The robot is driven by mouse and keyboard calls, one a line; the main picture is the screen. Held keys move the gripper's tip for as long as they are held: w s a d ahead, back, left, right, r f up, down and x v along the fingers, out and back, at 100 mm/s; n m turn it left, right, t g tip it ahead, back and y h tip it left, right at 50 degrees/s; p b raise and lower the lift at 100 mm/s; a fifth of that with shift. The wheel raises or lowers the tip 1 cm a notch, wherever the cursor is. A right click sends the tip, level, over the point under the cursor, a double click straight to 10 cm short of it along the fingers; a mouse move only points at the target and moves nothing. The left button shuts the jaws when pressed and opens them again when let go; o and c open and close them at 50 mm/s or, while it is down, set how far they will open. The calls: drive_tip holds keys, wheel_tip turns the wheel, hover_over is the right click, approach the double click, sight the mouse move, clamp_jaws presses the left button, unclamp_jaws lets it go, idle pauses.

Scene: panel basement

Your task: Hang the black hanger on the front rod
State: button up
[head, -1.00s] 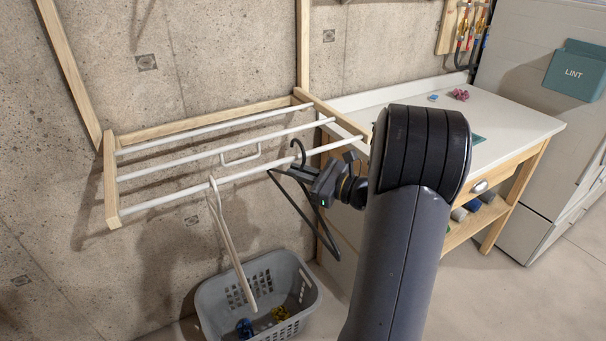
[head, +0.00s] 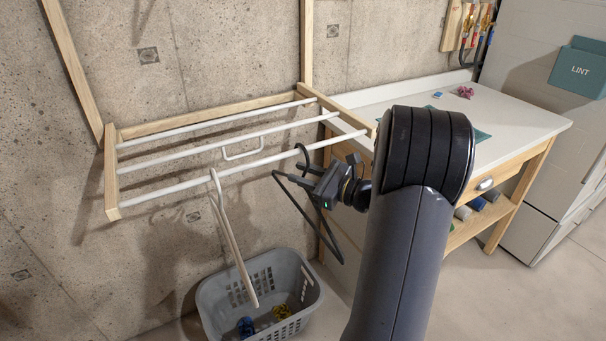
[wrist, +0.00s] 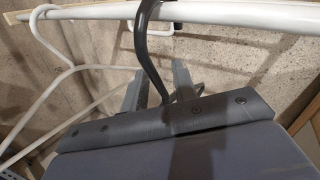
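The black hanger (head: 294,204) hangs below the front rod (head: 240,172), its hook (head: 302,153) at the rod right of the middle. In the wrist view the black hook (wrist: 145,45) crosses the white rod (wrist: 225,15); a dark end shows just under the rod to the right, and the hook's top is cut off. My gripper (head: 305,172) is at the hanger's neck. In the wrist view the fingers of my gripper (wrist: 159,84) stand apart on both sides of the neck, with small gaps. Most of the hanger's body is hidden there by my gripper's housing.
A white hanger (head: 230,245) hangs on the front rod to the left; it also shows in the wrist view (wrist: 45,65). A grey laundry basket (head: 222,310) stands below on the floor. A white-topped table (head: 520,118) stands to the right of the rack.

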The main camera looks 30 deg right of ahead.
drive_tip(key=shift+o, duration=0.4)
drive_tip(key=shift+s+d, duration=0.1)
drive_tip(key=v, duration=1)
drive_tip(key=shift+s, duration=0.25)
drive_tip(key=shift+w, duration=0.1)
drive_tip(key=x, duration=0.7)
drive_tip(key=r+x, duration=0.1)
drive_tip(key=x, duration=0.2)
drive_tip(key=shift+w+p, duration=0.35)
drive_tip(key=shift+p, duration=0.05)
drive_tip(key=shift+s+r+p, duration=0.1)
drive_tip(key=shift+r+p, duration=0.45)
drive_tip(key=shift+r, duration=0.1)
drive_tip(key=shift+r, duration=0.1)
